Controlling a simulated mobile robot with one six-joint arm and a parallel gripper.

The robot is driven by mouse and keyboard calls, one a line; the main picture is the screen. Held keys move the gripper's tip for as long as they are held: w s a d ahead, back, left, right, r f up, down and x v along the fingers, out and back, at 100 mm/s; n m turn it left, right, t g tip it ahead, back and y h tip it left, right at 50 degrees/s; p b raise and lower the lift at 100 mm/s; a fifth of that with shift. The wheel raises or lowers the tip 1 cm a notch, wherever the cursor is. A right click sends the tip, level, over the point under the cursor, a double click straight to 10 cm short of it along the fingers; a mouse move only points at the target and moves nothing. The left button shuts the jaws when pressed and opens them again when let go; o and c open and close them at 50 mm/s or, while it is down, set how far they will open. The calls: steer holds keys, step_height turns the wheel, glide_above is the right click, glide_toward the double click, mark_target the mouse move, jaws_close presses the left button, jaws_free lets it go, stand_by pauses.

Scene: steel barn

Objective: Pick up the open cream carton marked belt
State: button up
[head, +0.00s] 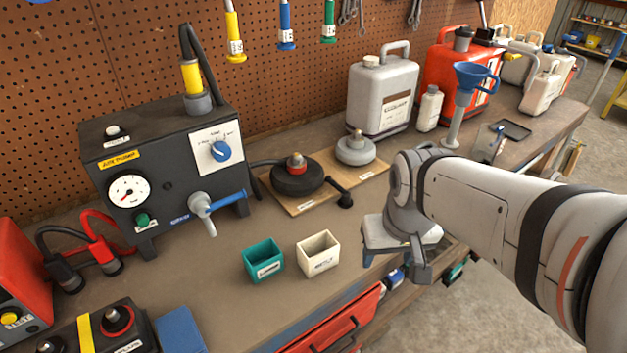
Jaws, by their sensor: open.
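An open cream carton (317,263) stands upright on the workbench near its front edge. Its front label is too small to read for sure. An open green carton (263,265) of similar size stands just to its left, with a small gap. My gripper (396,262) is to the right of the cream carton, apart from it, over the front edge of the bench. Its fingers are spread and I see nothing between them.
A black tester box (170,180) with a blue-handled tap stands behind the cartons. A wooden board (335,185) with two round weights lies behind them. Jugs, a red can (445,75) and a blue funnel (472,76) stand further right. Bench around the cartons is clear.

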mark_target(318, 252)
steer(key=o, duration=0.5)
steer(key=w+a+n+p, duration=0.1)
steer(key=w+a, duration=0.1)
steer(key=w+a+n+g, duration=0.1)
steer(key=w, duration=0.1)
steer(key=w+a+f+p, duration=0.1)
steer(key=w+a, duration=0.1)
steer(key=shift+w+a+f+n+p, duration=0.1)
steer(key=shift+w+a+n+p, duration=0.2)
steer(key=shift+a+n+p, duration=0.1)
steer(key=shift+c, duration=0.2)
steer(key=o, duration=0.4)
steer(key=w+a+f+n+g+p, duration=0.1)
steer(key=w+a+f+n, duration=0.1)
steer(key=a, duration=0.3)
steer(key=shift+w+a+f+p, duration=0.15)
steer(key=shift+w+f+p, duration=0.15)
steer(key=shift+w+f, duration=0.4)
steer(key=shift+w+a+f+p, duration=0.15)
steer(key=shift+f+p, duration=0.05)
steer(key=shift+f, duration=1.85)
steer(key=shift+w+a+f+p, duration=0.1)
steer(key=shift+a+f+p, duration=0.1)
steer(key=shift+f, duration=1.8)
